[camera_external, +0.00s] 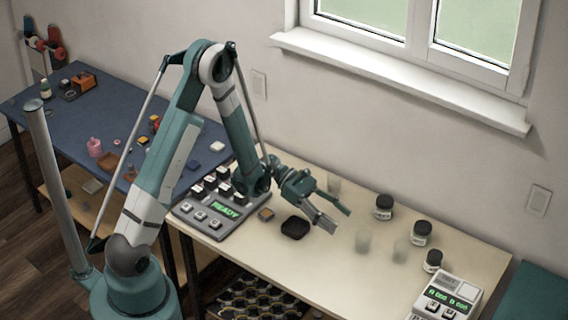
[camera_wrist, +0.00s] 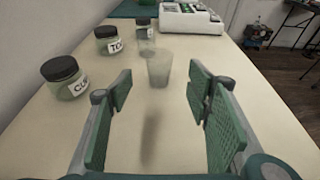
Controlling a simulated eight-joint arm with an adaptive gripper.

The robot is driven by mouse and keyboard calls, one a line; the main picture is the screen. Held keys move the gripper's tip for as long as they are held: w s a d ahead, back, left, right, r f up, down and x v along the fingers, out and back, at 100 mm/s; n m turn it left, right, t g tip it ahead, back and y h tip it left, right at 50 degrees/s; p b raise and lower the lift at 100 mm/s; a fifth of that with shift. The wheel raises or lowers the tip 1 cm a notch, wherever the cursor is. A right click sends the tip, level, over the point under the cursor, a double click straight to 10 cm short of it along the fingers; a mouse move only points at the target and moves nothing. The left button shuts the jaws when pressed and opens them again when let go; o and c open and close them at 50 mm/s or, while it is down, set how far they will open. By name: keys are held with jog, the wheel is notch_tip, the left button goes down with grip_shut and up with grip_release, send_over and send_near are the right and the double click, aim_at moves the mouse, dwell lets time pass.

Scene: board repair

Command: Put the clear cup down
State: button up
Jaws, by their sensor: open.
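My gripper (camera_external: 340,221) is open over the pale table, with nothing between its fingers. In the wrist view its two green pads (camera_wrist: 160,90) stand wide apart. A clear, frosted-looking cup (camera_wrist: 159,69) stands upright on the table just beyond the fingertips, near the middle of the gap. The external view shows several faint clear cups: one (camera_external: 363,240) right of and below the fingertips, one (camera_external: 401,251) farther right, and one (camera_external: 334,184) behind the gripper near the wall. The cups' edges are hard to make out.
Dark-lidded jars (camera_external: 384,207) (camera_external: 421,233) (camera_external: 432,261) line the table's wall side; two show labels in the wrist view (camera_wrist: 65,78) (camera_wrist: 108,40). A button box (camera_external: 447,297) stands at the right end. A black dish (camera_external: 295,227) and "READY" panel (camera_external: 222,210) lie left of the gripper.

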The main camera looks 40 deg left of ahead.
aim_at(361, 236)
jog(key=shift+d, duration=0.1)
jog(key=shift+b+x, duration=0.65)
jog(key=shift+x, duration=2.65)
jog(key=shift+f, duration=0.1)
jog(key=shift+b+x, duration=0.6)
jog(key=shift+x, duration=1.35)
jog(key=shift+d+f, duration=0.3)
jog(key=shift+d, duration=0.3)
jog(key=c, duration=0.9)
